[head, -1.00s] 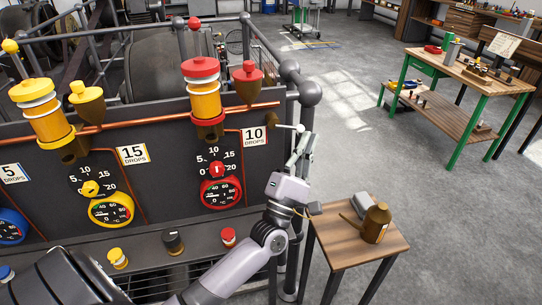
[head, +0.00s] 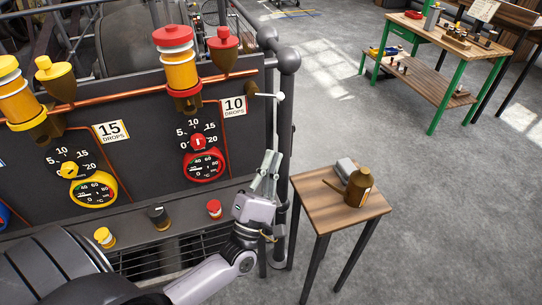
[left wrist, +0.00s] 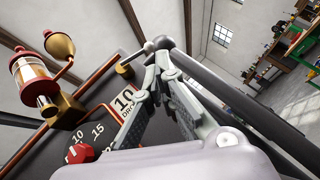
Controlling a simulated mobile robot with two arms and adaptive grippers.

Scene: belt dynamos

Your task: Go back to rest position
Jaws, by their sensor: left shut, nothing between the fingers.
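My left gripper (head: 268,165) stands in front of the right end of the dark machine panel (head: 130,130). Its fingers point up and are closed together with nothing between them. In the left wrist view the gripper (left wrist: 158,60) is also shut, with a grey rail behind it. A small lever with a white ball (head: 281,97) sticks out from the panel above the fingertips, beside the "10 DROPS" label (head: 234,106). The fingers look apart from the lever in the head view. My right gripper is not in view.
Grey posts and a rail (head: 287,60) edge the panel. A green-legged workbench (head: 455,50) is at the back right. Open floor lies between.

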